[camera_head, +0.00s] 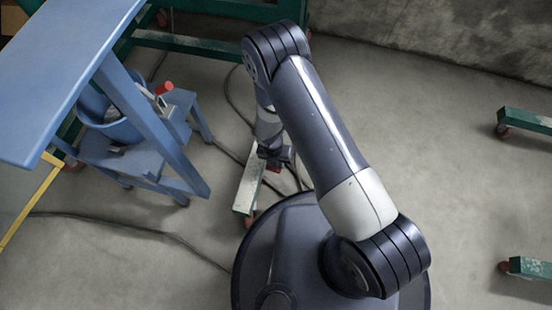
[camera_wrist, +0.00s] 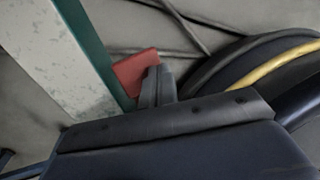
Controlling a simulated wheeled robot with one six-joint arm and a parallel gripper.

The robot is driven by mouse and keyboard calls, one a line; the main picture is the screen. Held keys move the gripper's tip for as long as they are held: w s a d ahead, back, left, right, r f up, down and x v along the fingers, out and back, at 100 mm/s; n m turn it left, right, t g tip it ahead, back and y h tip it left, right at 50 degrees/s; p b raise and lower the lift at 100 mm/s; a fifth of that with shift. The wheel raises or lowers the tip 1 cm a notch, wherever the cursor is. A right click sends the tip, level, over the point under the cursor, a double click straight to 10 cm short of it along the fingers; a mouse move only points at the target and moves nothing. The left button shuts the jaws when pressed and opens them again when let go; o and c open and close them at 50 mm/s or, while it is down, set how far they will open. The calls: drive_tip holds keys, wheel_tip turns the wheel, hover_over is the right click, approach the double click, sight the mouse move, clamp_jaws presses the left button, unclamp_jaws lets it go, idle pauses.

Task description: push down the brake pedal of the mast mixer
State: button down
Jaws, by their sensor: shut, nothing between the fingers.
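The brake pedal is a small red plate (camera_wrist: 134,70) beside a green and worn-white beam (camera_wrist: 62,62) in the wrist view. In the head view the red pedal (camera_head: 273,169) shows as a sliver beside the same beam (camera_head: 246,186), low near the floor. My gripper (camera_wrist: 158,82) is shut and empty. Its fingertips overlap the right edge of the pedal in the wrist view; I cannot tell whether they touch it. In the head view my gripper (camera_head: 272,156) points down at the pedal and hides part of it.
A red caster (camera_head: 249,222) sits at the beam's near end. Dark cables (camera_head: 130,231) run over the concrete floor. Green legs (camera_head: 528,122) stand at right.

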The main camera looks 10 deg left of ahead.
drive_tip(key=shift+r, duration=0.1)
drive_tip(key=shift+r+p, duration=0.6)
drive_tip(key=shift+r, duration=0.15)
drive_tip(key=shift+r, duration=0.1)
drive_tip(key=shift+r, duration=0.25)
wheel_tip(320, 180, up, 13)
drive_tip(key=d+p, duration=0.2)
drive_tip(key=p, duration=0.5)
drive_tip(key=shift+d, duration=0.3)
drive_tip(key=shift+s, duration=0.1)
